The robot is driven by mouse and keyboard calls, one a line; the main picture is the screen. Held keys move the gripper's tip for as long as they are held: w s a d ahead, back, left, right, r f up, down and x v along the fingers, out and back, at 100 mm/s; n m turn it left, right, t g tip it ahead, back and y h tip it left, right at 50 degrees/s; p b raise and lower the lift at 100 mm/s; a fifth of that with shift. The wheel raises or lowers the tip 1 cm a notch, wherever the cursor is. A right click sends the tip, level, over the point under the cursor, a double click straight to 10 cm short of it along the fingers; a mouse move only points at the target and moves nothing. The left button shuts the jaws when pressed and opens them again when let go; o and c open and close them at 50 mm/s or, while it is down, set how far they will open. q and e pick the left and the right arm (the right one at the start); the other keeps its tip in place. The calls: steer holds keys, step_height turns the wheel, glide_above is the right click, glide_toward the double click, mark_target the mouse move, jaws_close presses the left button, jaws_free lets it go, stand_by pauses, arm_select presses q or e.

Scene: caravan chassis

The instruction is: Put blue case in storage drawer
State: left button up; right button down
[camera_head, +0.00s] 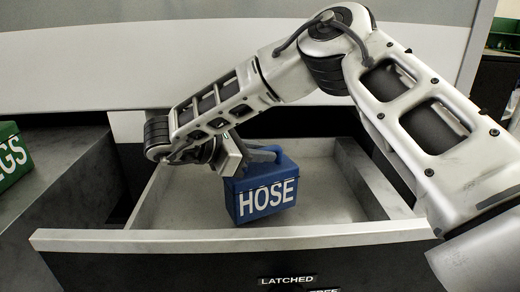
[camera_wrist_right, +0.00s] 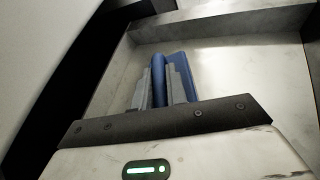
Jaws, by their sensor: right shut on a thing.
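My right gripper (camera_head: 240,155) reaches down from above and is shut on the case's top handle. In the right wrist view the two grey fingers of my right gripper (camera_wrist_right: 160,88) close on the blue handle of the case (camera_wrist_right: 180,68), with the pale drawer floor (camera_wrist_right: 230,70) beyond. My left gripper is not in view.
A green case (camera_head: 12,155) with white letters stands on a grey surface (camera_head: 60,170) at the left. The drawer front carries a label reading LATCHED (camera_head: 287,280). The drawer's right part (camera_head: 345,195) is empty. A dark gap lies left of the drawer.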

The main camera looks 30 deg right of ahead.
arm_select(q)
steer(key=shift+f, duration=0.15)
arm_select(e)
steer(key=shift+r, duration=0.1)
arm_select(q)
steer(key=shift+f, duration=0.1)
